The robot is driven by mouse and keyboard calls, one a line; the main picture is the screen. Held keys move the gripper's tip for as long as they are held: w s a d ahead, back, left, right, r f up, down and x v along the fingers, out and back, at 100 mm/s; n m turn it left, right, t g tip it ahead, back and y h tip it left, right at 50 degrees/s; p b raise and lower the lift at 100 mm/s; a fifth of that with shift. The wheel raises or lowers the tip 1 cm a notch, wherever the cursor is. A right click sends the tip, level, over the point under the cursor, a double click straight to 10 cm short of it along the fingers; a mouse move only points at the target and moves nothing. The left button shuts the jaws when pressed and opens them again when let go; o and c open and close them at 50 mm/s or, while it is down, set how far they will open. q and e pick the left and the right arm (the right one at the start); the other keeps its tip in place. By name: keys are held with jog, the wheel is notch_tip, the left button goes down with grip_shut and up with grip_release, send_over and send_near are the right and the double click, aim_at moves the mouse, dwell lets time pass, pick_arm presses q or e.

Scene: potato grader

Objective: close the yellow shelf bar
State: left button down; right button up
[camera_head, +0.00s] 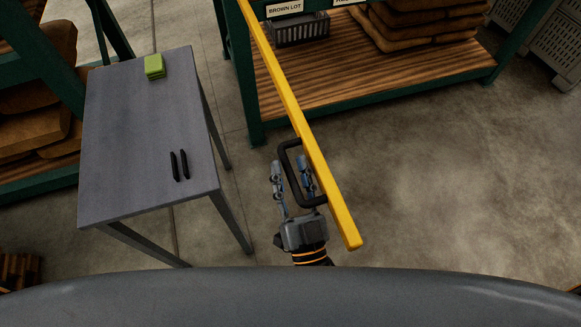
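The yellow shelf bar (300,117) slants from the shelf's upper left corner out over the floor, swung away from the shelf front. A black loop handle (283,158) sits on its left side near the free lower end. My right gripper (292,170) is at this handle, with its two fingers apart and the handle's outer rod between them. The fingers do not look clamped on the rod. Whether either finger touches it I cannot tell. My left gripper is not in view.
A green-framed shelf (375,98) with a wooden deck holds brown sacks (420,28) and a grey crate (300,31) below a "BROWN LOT" label. A grey table (140,125) stands left, carrying green pads (154,66) and two black strips. The floor at right is clear.

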grip_shut()
jog(key=shift+d, duration=0.1)
